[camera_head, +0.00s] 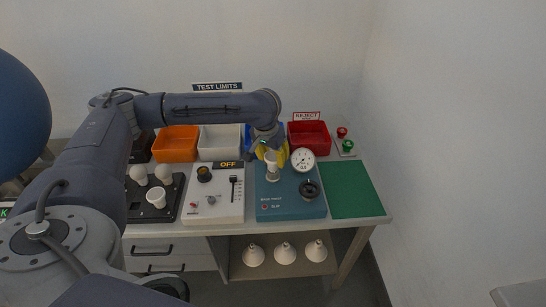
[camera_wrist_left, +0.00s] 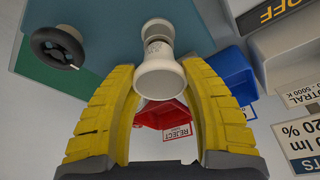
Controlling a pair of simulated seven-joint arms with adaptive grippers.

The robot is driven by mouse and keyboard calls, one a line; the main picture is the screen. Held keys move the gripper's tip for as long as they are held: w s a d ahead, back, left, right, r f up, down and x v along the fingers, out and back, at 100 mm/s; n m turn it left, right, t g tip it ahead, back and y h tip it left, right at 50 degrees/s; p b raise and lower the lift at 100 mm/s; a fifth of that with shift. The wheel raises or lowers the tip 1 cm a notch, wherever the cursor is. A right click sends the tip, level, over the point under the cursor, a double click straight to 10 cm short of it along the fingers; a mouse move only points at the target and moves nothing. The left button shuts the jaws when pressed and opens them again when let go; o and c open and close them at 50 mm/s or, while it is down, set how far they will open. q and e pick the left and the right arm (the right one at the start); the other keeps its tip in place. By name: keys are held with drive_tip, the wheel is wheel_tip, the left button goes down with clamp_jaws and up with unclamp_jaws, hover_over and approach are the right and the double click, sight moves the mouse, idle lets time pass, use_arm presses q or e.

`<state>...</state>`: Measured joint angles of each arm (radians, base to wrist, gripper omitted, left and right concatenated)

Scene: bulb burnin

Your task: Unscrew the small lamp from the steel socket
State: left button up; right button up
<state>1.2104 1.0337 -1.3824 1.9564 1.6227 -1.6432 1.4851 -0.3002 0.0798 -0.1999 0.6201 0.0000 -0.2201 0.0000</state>
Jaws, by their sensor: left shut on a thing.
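The small lamp (camera_wrist_left: 160,78), white with a round face, is between the yellow fingers of my left gripper (camera_wrist_left: 162,90) in the left wrist view. In the head view the left gripper (camera_head: 271,152) reaches down over the teal unit, shut on the lamp (camera_head: 270,160). The steel socket (camera_wrist_left: 157,29) shows beyond the lamp in the wrist view, in line with it, and below the lamp in the head view (camera_head: 272,176). I cannot tell whether the threads are still engaged. My right gripper is not in view.
Orange (camera_head: 175,145), white (camera_head: 220,143) and red (camera_head: 309,137) bins stand behind. A black rack (camera_head: 134,211) of white lamps is left. The green mat (camera_head: 350,190) is bare.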

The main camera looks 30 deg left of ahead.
use_arm(q)
drive_tip(key=n+y, duration=0.1)
drive_tip(key=n, duration=0.3)
drive_tip(key=n+g, duration=0.1)
drive_tip(key=n, duration=0.2)
drive_tip(key=shift+n+y, duration=0.4)
drive_tip(key=n, duration=0.3)
drive_tip(key=shift+n+g+y, duration=0.3)
drive_tip(key=shift+n+y, duration=0.1)
drive_tip(key=shift+n+g, duration=0.5)
drive_tip(key=shift+n, duration=1.1)
drive_tip(key=o, duration=1)
drive_tip(key=shift+o, duration=0.2)
